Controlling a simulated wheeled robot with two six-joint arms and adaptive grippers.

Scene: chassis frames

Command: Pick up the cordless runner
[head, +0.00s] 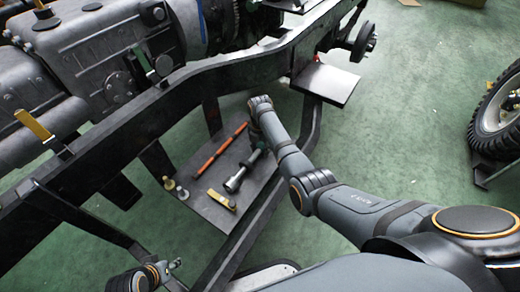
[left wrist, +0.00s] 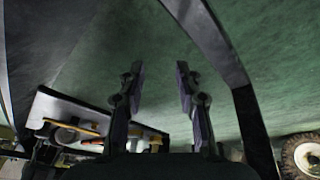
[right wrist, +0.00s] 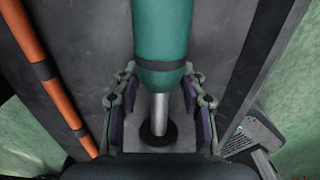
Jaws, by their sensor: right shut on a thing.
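The cordless runner (right wrist: 161,35) has a teal cylindrical body with a dark band and a silver neck in the right wrist view. My right gripper (right wrist: 159,85) is shut on it, with one finger on each side of the teal end. In the head view my right gripper (head: 261,136) is at the grey shelf, and my own arm hides much of the runner; a silver end piece (head: 235,182) shows beside it. My left gripper (head: 173,265) is low in the head view. The left wrist view shows its fingers (left wrist: 160,80) apart with nothing between them.
An orange-red bar (head: 221,150), a yellow-topped piece (head: 221,200) and small round parts (head: 175,189) lie on the grey shelf (head: 210,212). Dark chassis rails (head: 140,115) enclose the shelf. A wheel (head: 498,110) stands at right. Green floor is open between.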

